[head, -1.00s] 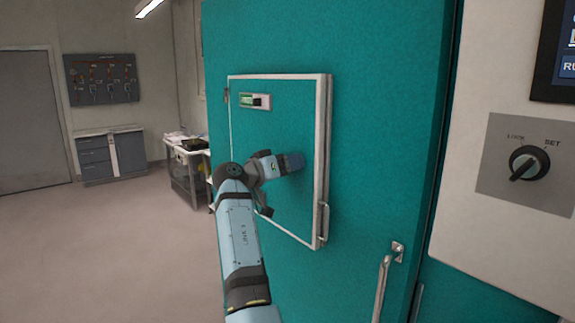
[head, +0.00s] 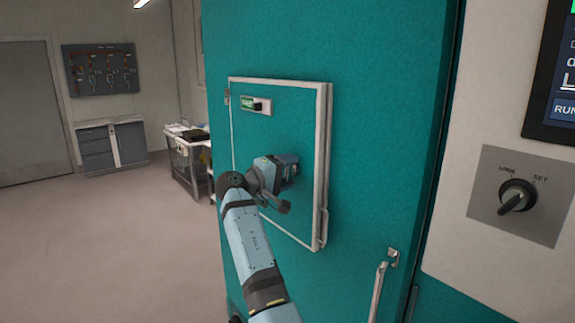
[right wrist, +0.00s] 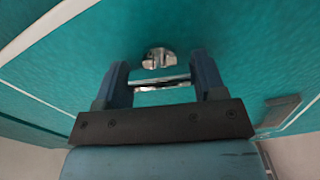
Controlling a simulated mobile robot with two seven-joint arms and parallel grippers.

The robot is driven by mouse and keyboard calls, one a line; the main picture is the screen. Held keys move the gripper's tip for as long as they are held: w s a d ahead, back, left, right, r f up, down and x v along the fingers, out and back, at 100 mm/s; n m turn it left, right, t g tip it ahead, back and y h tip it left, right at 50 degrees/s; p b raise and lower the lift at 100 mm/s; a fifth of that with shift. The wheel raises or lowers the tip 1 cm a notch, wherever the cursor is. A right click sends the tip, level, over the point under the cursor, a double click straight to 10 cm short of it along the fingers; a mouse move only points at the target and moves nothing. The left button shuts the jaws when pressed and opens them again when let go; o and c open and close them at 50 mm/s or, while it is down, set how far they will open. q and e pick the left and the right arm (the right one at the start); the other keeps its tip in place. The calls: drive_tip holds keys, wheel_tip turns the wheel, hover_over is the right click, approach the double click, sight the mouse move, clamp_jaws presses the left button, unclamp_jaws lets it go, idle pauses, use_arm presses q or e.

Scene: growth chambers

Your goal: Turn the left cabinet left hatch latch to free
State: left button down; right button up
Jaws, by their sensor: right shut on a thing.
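The hatch (head: 262,135) is a teal panel in a pale frame on a tall teal cabinet door, and it looks closed. My right gripper (head: 294,167) is at the right half of the hatch and hides the latch there in the head view. In the right wrist view the two blue fingers of my right gripper (right wrist: 158,68) stand on either side of a shiny metal latch bar (right wrist: 160,83). The gripper is shut on this latch. A small plate with a green window (head: 248,103) and a dark part sits at the hatch's upper left. My left gripper is out of view.
A bar handle (head: 379,290) is on the cabinet door, right of and below the hatch. A control panel with a dial (head: 517,196) stands at the right. A cart (head: 186,160) stands behind at the left. The floor (head: 110,235) at left is clear.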

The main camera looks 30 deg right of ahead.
drive_tip(key=shift+r+n+p, duration=0.1)
drive_tip(key=shift+n+p, duration=0.65)
drive_tip(key=shift+n, duration=0.35)
drive_tip(key=o, duration=0.9)
drive_tip(key=a+b, duration=0.1)
drive_tip(key=a, duration=0.3)
drive_tip(key=a+b, duration=0.1)
drive_tip(key=a, duration=0.4)
drive_tip(key=s+a+b, duration=0.1)
drive_tip(key=a+b, duration=0.1)
drive_tip(key=a, duration=0.2)
drive_tip(key=shift+a, duration=0.35)
